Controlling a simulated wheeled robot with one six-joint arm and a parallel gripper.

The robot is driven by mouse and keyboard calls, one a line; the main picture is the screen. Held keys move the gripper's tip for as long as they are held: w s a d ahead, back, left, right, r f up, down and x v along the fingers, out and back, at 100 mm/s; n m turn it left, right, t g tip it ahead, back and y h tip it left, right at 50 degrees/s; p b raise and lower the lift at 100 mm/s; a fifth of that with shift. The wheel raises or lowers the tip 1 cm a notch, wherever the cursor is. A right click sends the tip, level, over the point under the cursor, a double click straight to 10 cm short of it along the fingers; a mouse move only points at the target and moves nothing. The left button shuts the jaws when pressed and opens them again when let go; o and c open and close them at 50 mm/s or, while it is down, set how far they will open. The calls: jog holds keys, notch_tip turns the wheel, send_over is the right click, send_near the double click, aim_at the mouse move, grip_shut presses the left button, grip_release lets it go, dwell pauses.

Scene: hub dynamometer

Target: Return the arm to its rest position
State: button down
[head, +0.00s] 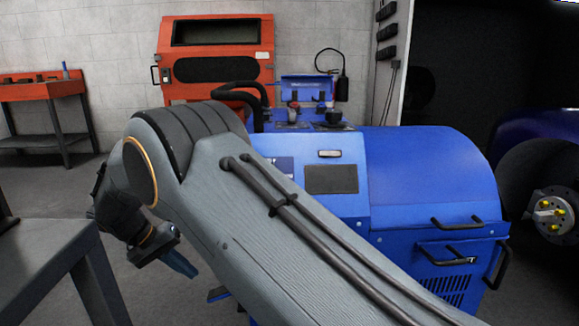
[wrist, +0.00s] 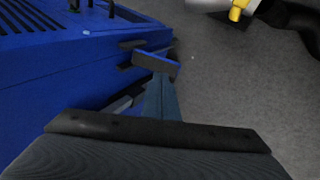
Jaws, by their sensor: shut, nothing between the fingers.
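My arm crosses the head view from the lower right to the left, bent at a large joint. My gripper (head: 180,264) hangs low at the left, pointing down over the floor, with its blue fingers together and nothing in them. In the wrist view the narrow blue-grey fingers (wrist: 162,84) also look closed, close to a dark pedal-like part (wrist: 156,64) at the blue machine's side. I cannot tell whether they touch it. The blue dynamometer machine (head: 430,175) stands behind my arm, which hides part of its front.
A grey table (head: 45,262) stands at the lower left, near my gripper. A red cabinet (head: 214,35) and a red workbench (head: 45,90) are at the back wall. A hub with yellow studs (head: 551,213) is at the right. Grey floor (head: 62,180) lies open behind the table.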

jog(key=s+d+r+n+g+y, duration=0.2)
jog(key=s+d+r+g+y, duration=0.1)
jog(key=s+d+r, duration=1)
jog(key=s+d+r+y, duration=0.3)
jog(key=s+d+y, duration=0.1)
jog(key=s+d, duration=1.2)
jog(key=d+r+m+p, duration=0.2)
jog(key=d+r+p, duration=0.7)
jog(key=r+p, duration=0.4)
jog(key=s+d+r+m+h+p, duration=0.1)
jog(key=d+r+m+p, duration=0.2)
jog(key=d+r+p, duration=0.7)
jog(key=shift+r+p, duration=1.4)
jog(key=shift+p, duration=4)
